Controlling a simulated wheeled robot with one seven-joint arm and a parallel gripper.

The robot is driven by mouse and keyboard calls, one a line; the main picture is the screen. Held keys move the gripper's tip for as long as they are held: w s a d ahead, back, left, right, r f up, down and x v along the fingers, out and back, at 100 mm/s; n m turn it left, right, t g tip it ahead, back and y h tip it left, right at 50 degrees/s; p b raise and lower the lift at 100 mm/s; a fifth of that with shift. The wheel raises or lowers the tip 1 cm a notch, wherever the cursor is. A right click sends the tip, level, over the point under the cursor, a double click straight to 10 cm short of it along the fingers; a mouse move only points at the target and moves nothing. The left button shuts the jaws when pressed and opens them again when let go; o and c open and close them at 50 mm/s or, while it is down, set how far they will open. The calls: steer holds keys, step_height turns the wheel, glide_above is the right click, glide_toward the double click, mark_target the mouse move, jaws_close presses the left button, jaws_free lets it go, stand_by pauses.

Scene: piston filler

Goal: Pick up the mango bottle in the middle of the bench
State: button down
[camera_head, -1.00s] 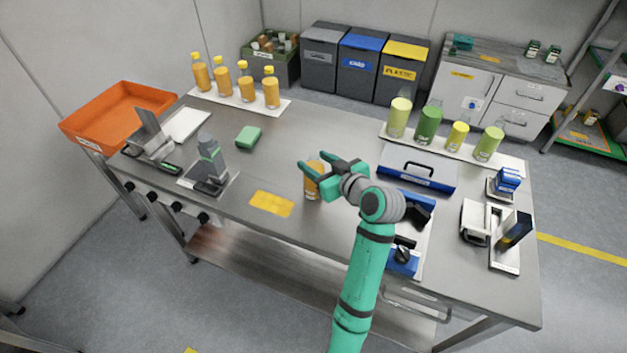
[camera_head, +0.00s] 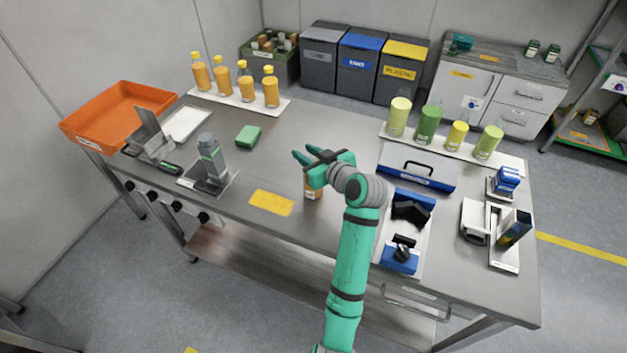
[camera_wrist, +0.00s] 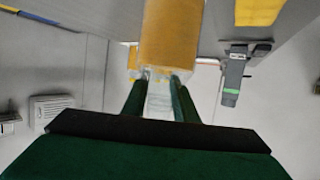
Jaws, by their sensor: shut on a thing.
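The mango bottle (camera_head: 313,191) is upright near the front middle of the bench (camera_head: 330,130), with its orange lower body showing. My gripper (camera_head: 316,160) is over its upper part and hides its top in the head view. In the wrist view the orange body of the mango bottle (camera_wrist: 172,35) and its clear neck lie between the green fingers of my gripper (camera_wrist: 160,100). My gripper is shut on the bottle at the neck. I cannot tell whether the base touches the bench.
A yellow label (camera_head: 271,203) and green sponge (camera_head: 248,135) lie to the left. A grey capping tool (camera_head: 210,165) stands further left. A blue case (camera_head: 417,168) and blue tools (camera_head: 400,260) lie to the right. Several mango bottles (camera_head: 246,86) stand at the back left.

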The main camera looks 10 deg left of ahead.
steer(key=shift+d+f, duration=0.1)
steer(key=shift+f, duration=0.25)
